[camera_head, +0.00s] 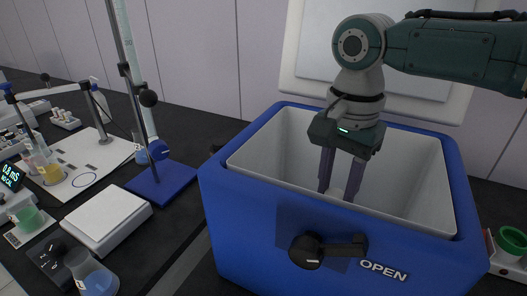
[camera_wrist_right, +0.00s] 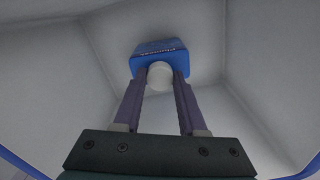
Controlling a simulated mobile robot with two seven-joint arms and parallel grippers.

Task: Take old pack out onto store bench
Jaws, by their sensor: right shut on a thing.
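A blue cooler box (camera_head: 235,215) with a white lining stands open in the head view. My right gripper (camera_head: 337,193) reaches down inside it from above. In the right wrist view the gripper (camera_wrist_right: 159,77) is shut on the white round cap of a blue pack (camera_wrist_right: 160,56) with lettering on it. The pack is inside the white-walled box. In the head view the box's front wall hides the pack; only a small pale bit shows between the fingers. I cannot tell whether the pack touches the floor. My left gripper is not in view.
A white panel, apparently the raised lid (camera_head: 300,60), stands behind the box. A black latch (camera_head: 308,250) beside "OPEN" is on its front. Left are a blue-based stand (camera_head: 160,190), a white slab (camera_head: 107,217), a flask (camera_head: 92,275) and other labware. A green-topped device (camera_head: 511,240) is right.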

